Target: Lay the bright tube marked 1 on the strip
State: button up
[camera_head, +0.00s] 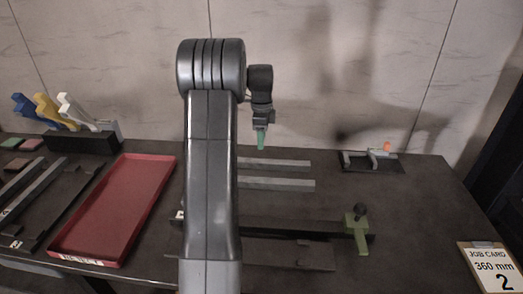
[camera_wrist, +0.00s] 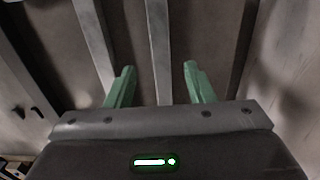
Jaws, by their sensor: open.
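Two pale grey bars lie side by side on the dark bench, a far bar (camera_head: 280,163) and a near bar (camera_head: 285,184). Their left ends are hidden behind my arm, and I can read no number on either. My gripper (camera_head: 261,143) hangs above the back of the bench, beyond the far bar. In the wrist view my gripper (camera_wrist: 159,68) has its two green fingers apart, with nothing held. One pale bar (camera_wrist: 160,40) runs below and between the fingers; another (camera_wrist: 92,35) runs to the left. I cannot tell which thing is the strip.
A dark rail (camera_head: 300,229) with a green clamp (camera_head: 357,232) lies nearer. A red tray (camera_head: 112,210) and a dark fixture with bars (camera_head: 35,192) are left. A small stand with an orange part (camera_head: 387,147) is back right. A job card (camera_head: 490,266) reads 360 mm, 2.

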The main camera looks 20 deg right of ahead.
aim_at(262, 161)
notch_tip(262, 161, up, 2)
jog(key=shift+r, duration=0.25)
notch_tip(262, 161, down, 12)
jog(key=shift+w+r, duration=0.1)
jog(key=shift+r, duration=1.55)
